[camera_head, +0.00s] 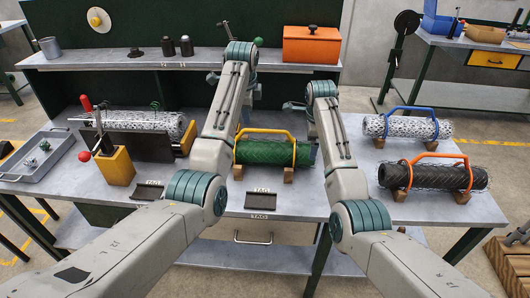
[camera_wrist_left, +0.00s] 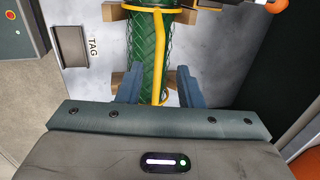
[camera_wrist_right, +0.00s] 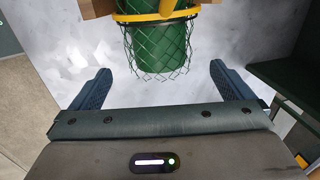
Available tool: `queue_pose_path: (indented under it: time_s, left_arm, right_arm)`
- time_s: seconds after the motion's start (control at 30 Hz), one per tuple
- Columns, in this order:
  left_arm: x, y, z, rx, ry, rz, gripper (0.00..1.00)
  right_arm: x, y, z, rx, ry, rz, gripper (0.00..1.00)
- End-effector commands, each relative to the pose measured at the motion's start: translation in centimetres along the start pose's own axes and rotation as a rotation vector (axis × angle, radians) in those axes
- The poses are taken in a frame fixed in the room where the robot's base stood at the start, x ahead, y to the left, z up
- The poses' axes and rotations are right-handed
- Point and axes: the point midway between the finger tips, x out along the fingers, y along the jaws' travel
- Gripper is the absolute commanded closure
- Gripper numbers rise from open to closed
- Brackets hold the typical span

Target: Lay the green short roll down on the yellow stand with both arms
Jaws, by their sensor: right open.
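The green short roll (camera_head: 270,152), wrapped in wire mesh, lies level at the middle of the front table. The yellow stand (camera_head: 252,131) arches over it, with wooden blocks (camera_head: 288,175) under the roll. In the left wrist view, the roll (camera_wrist_left: 146,50) and a yellow bar run between the fingers of my left gripper (camera_wrist_left: 160,77); whether they press on it is unclear. My right gripper (camera_wrist_right: 160,82) is open and empty, short of the roll's mesh-fringed end (camera_wrist_right: 158,50). In the head view, my arms hide both fingertips.
A mesh roll with a blue stand (camera_head: 402,127) and a dark roll with an orange stand (camera_head: 435,176) lie to the right. A mesh roll (camera_head: 140,121) on a yellow-ended fixture stands left, beside a grey tray (camera_head: 45,178). An orange box (camera_head: 311,46) stands on the back shelf.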

Motion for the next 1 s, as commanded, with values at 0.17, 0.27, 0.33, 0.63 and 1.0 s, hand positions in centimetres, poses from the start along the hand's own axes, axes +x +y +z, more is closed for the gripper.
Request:
queue_pose_path:
  time_s: [0.17,0.27,0.33,0.63,1.0]
  left_arm:
    - [3.5,0.1,0.0,0.000,0.000,0.004,0.67]
    - [5.3,0.1,0.0,0.000,-0.001,0.003,0.67]
    - [6.5,0.1,0.0,0.000,0.000,0.003,0.67]
    - [8.8,0.0,0.0,-0.001,0.000,0.001,0.67]
    - [9.0,0.0,0.0,0.000,0.000,0.000,0.71]
  right_arm:
    - [3.5,0.1,-0.1,0.001,0.001,0.005,0.00]
    - [5.3,0.1,-0.1,0.001,0.001,0.005,0.00]
    - [6.5,0.1,-0.1,0.001,0.001,0.003,0.00]
    - [8.8,0.0,-0.1,0.001,0.000,0.000,0.00]
    - [9.0,0.1,-0.1,0.001,0.000,0.001,0.04]
